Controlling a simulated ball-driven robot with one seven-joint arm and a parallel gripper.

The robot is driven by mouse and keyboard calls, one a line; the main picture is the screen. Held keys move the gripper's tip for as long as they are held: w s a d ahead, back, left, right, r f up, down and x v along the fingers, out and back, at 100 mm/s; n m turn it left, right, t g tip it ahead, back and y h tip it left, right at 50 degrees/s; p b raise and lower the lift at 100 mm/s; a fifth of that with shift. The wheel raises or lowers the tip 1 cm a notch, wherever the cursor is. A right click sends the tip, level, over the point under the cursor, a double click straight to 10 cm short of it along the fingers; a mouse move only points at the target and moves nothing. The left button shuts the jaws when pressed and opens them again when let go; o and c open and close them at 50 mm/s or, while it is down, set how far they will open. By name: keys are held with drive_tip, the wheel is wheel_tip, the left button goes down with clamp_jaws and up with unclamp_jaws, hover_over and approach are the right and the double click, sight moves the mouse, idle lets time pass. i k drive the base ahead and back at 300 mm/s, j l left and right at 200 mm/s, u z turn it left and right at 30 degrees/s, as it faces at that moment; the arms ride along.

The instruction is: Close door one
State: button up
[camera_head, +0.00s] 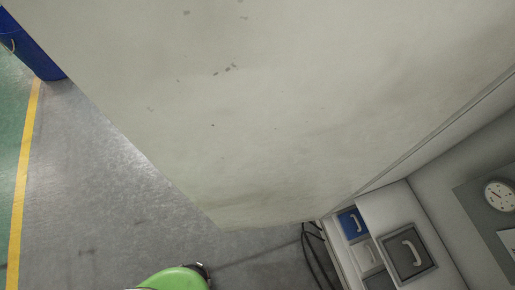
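A large pale, scuffed panel (270,110), which looks like an open door seen close up, fills the upper and middle part of the head view. Its lower left edge runs diagonally down over the floor. A seam along its right side borders a pale machine body. I cannot tell from a label whether this is door one. My gripper is not in view. A rounded bright green part with a dark end shows at the bottom edge, apart from the panel in the picture; it looks like part of my own body.
At the lower right is a pale machine front with a blue handled panel (351,224), a grey handled panel (406,250) and a round dial (499,195). Black cables (318,258) hang beside it. A blue barrel (36,50) stands upper left. Grey floor (110,190) at left is clear.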

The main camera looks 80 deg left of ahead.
sight(262, 114)
drive_tip(key=k+j+u, duration=0.25)
drive_tip(key=k+j, duration=0.35)
drive_tip(key=j+u, duration=0.35)
drive_tip(key=j, duration=1.2)
drive_tip(key=j+u, duration=0.15)
drive_tip(key=j, duration=0.15)
drive_tip(key=i+j+u, duration=0.1)
drive_tip(key=j, duration=0.2)
